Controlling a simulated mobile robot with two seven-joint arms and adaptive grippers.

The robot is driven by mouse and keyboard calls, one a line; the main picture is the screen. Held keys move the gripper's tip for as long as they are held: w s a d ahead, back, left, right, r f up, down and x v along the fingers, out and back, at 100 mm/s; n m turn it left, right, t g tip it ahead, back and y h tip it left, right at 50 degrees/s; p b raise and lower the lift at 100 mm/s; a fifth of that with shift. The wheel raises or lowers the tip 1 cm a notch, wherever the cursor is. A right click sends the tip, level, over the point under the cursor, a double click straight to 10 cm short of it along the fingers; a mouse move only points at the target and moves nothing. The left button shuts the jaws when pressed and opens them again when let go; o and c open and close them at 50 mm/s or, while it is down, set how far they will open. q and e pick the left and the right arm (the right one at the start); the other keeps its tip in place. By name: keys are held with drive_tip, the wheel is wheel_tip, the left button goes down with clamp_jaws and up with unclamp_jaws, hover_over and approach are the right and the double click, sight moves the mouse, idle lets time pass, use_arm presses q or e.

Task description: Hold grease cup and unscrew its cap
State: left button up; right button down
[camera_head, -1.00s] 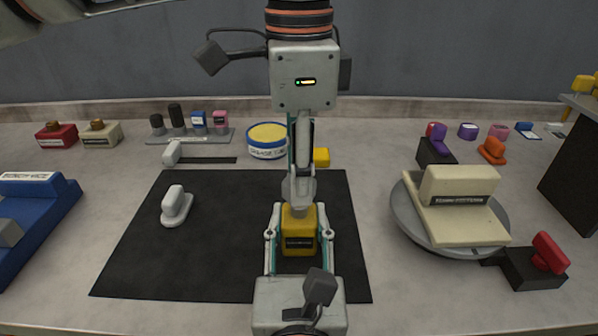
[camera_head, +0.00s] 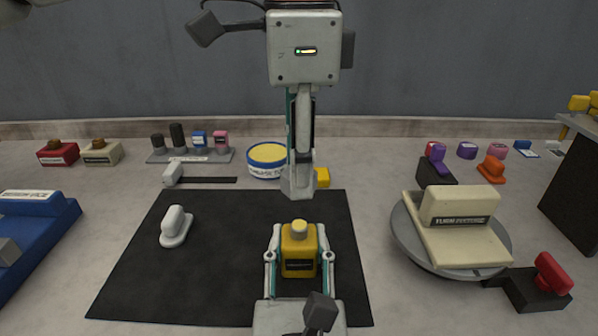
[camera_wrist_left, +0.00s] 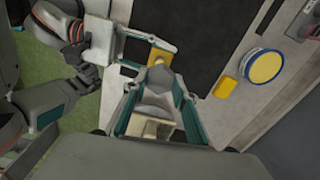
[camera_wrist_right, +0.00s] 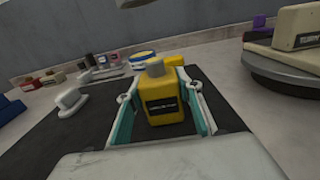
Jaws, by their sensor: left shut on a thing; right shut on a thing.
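The yellow grease cup (camera_head: 299,262) stands upright at the front of the black mat (camera_head: 200,270), with a dark label and a bare round neck (camera_head: 299,228) on top. My right gripper (camera_head: 299,255) is shut on its sides, one finger at each side. It also shows in the right wrist view (camera_wrist_right: 163,105). My left gripper (camera_head: 299,188) points down, above the cup and clear of it. It is shut on the light grey cap (camera_head: 297,182), which also shows in the left wrist view (camera_wrist_left: 160,77) in front of the cup (camera_wrist_left: 159,56).
A yellow-topped tin (camera_head: 267,160) and a small yellow block (camera_head: 321,177) stand behind the mat. A white-handled piece (camera_head: 175,227) lies on the mat's left. A round turntable (camera_head: 405,240) bearing a cream block (camera_head: 460,207) is at right, a blue fixture (camera_head: 40,225) at left.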

idle(0.3)
drive_tip(key=c, duration=1.3)
unclamp_jaws()
